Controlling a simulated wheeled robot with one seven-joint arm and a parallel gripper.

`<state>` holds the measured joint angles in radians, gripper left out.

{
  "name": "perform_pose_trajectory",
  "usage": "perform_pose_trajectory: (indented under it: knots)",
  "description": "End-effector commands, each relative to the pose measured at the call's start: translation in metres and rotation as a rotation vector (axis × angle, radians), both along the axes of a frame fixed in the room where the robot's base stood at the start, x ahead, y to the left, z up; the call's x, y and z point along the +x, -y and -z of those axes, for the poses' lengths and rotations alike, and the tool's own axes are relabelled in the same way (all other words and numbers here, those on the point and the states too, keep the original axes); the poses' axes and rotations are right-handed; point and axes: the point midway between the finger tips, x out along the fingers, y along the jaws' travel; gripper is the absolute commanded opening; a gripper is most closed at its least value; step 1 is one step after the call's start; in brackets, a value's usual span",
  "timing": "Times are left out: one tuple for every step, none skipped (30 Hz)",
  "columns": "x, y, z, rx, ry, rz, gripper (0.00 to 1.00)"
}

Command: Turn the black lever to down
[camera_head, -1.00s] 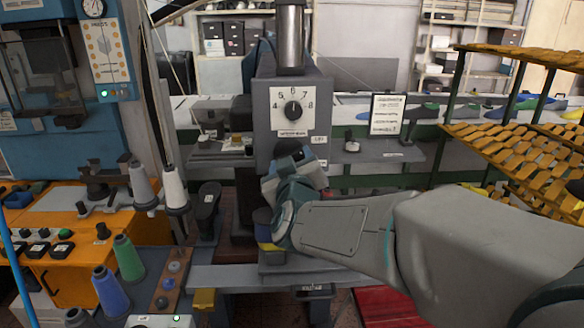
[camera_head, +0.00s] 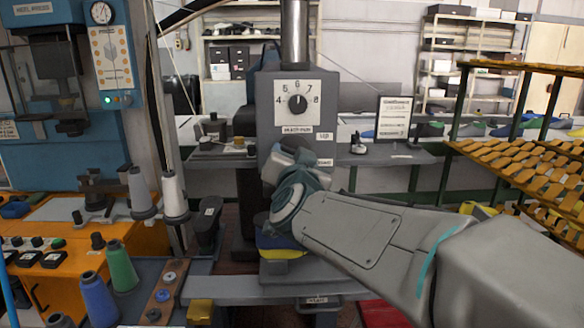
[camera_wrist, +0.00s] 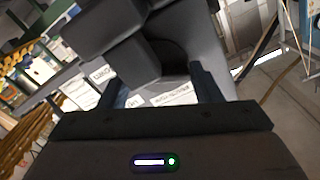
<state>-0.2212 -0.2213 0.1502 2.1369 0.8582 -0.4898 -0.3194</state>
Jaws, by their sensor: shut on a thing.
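The black lever (camera_wrist: 162,62) shows in the wrist view as a dark, blocky piece between the two fingers of my gripper (camera_wrist: 160,80). My gripper is shut on it. In the head view my gripper (camera_head: 290,160) is at the lower front of the grey machine box (camera_head: 286,88), and the lever is hidden behind my wrist. Two small white labels, an upper one (camera_head: 325,135) and a lower one (camera_head: 325,162), sit just right of my gripper on the machine. Their text is too small to read surely.
A numbered dial (camera_head: 297,103) is on the box above my gripper. A blue and yellow object (camera_head: 280,247) sits below my wrist. Thread cones (camera_head: 174,197) stand at the left, a slatted orange rack (camera_head: 520,165) at the right, and a framed sign (camera_head: 394,117) behind.

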Motion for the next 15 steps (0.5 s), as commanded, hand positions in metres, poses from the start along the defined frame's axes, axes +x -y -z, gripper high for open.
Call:
perform_pose_trajectory:
  knots:
    - [-0.0001, -0.0004, 0.0035, 0.030, -0.003, -0.001, 0.35]
    - [-0.0001, -0.0004, 0.0034, 0.047, -0.003, -0.001, 0.35]
    - [-0.0001, -0.0005, 0.0032, 0.068, -0.003, -0.001, 0.35]
    - [-0.0001, -0.0005, 0.0030, 0.082, -0.003, -0.001, 0.35]
    - [-0.0001, -0.0006, 0.0028, 0.096, -0.003, 0.000, 0.35]
    - [-0.0001, -0.0007, 0.0026, 0.114, -0.004, 0.000, 0.35]
    - [-0.0001, -0.0007, 0.0024, 0.125, -0.004, 0.000, 0.35]
    - [-0.0001, -0.0008, 0.0023, 0.134, -0.004, 0.000, 0.35]
    - [-0.0001, -0.0009, 0.0021, 0.146, -0.003, -0.001, 0.35]
    - [-0.0001, -0.0010, 0.0019, 0.154, -0.003, -0.001, 0.35]
    - [-0.0001, -0.0011, 0.0018, 0.160, -0.004, -0.002, 0.35]
    - [-0.0001, -0.0012, 0.0016, 0.167, -0.004, -0.002, 0.35]
    - [-0.0001, -0.0013, 0.0016, 0.171, -0.004, -0.002, 0.35]
    - [-0.0001, -0.0013, 0.0015, 0.175, -0.004, -0.002, 0.35]
    - [-0.0001, -0.0014, 0.0015, 0.179, -0.004, -0.002, 0.35]
